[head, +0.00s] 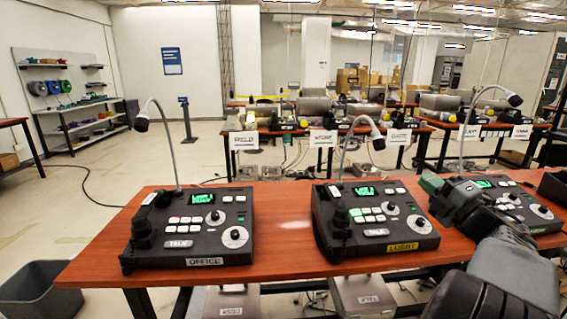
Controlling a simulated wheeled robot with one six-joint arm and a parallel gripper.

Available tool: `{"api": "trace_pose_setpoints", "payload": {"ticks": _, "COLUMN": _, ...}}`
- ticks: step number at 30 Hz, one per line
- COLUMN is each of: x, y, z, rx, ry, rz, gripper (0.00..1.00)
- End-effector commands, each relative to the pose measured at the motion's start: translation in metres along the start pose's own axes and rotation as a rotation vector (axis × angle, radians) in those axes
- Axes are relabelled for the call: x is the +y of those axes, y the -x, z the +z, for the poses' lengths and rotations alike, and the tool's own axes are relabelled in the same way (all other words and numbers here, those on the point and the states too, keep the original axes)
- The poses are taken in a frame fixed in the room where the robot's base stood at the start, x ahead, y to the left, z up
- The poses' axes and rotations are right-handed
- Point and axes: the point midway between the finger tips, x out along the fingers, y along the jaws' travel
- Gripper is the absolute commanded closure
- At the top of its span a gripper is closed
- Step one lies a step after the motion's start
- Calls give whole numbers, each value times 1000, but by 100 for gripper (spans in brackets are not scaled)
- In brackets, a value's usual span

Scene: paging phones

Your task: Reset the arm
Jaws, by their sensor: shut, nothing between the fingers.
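My arm (515,262) reaches in from the bottom right. My gripper (432,184) is shut and empty, in front of the third paging phone as seen from here. That phone (540,212) is black with a green screen and a gooseneck microphone, and is partly hidden by my arm. The middle phone (385,245) has a yellow LOBBY label and stands just left of my gripper. The left phone (200,245) has an OFFICE label. Each of these two has a green screen, a TALK key, a round knob and a gooseneck microphone. I cannot tell whether my gripper touches anything.
The phones stand on a red-brown table (285,218). Clear tabletop lies between the left and middle phones. A grey bin (40,298) is on the floor at bottom left. Another table with labelled devices stands behind, and shelves (72,125) line the left wall.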

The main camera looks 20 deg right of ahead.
Motion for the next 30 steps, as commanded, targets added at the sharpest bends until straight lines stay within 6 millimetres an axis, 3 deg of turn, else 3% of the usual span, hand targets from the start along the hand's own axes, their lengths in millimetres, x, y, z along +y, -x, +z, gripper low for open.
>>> {"api": "trace_pose_setpoints", "payload": {"ticks": 5, "x": -6, "y": 1, "z": 14, "rx": -77, "ry": -44, "rz": -31, "gripper": 100}}
{"api": "trace_pose_setpoints", "payload": {"ticks": 8, "x": -18, "y": 8, "z": 42, "rx": -253, "ry": -121, "rz": -62, "gripper": 100}}
{"api": "trace_pose_setpoints", "payload": {"ticks": 12, "x": -47, "y": 41, "z": 88, "rx": -641, "ry": -330, "rz": -101, "gripper": 100}}
{"api": "trace_pose_setpoints", "payload": {"ticks": 14, "x": -56, "y": 51, "z": 95, "rx": -800, "ry": -442, "rz": -116, "gripper": 100}}
{"api": "trace_pose_setpoints", "payload": {"ticks": 17, "x": -71, "y": 62, "z": 84, "rx": -1031, "ry": -646, "rz": -155, "gripper": 100}}
{"api": "trace_pose_setpoints", "payload": {"ticks": 20, "x": -86, "y": 67, "z": 49, "rx": -1228, "ry": -860, "rz": -229, "gripper": 100}}
{"api": "trace_pose_setpoints", "payload": {"ticks": 23, "x": -96, "y": 66, "z": -10, "rx": -1387, "ry": -1073, "rz": -360, "gripper": 100}}
{"api": "trace_pose_setpoints", "payload": {"ticks": 26, "x": -94, "y": 66, "z": -89, "rx": -1507, "ry": -1261, "rz": -549, "gripper": 100}}
{"api": "trace_pose_setpoints", "payload": {"ticks": 30, "x": -73, "y": 70, "z": -188, "rx": -1562, "ry": -1397, "rz": -831, "gripper": 100}}
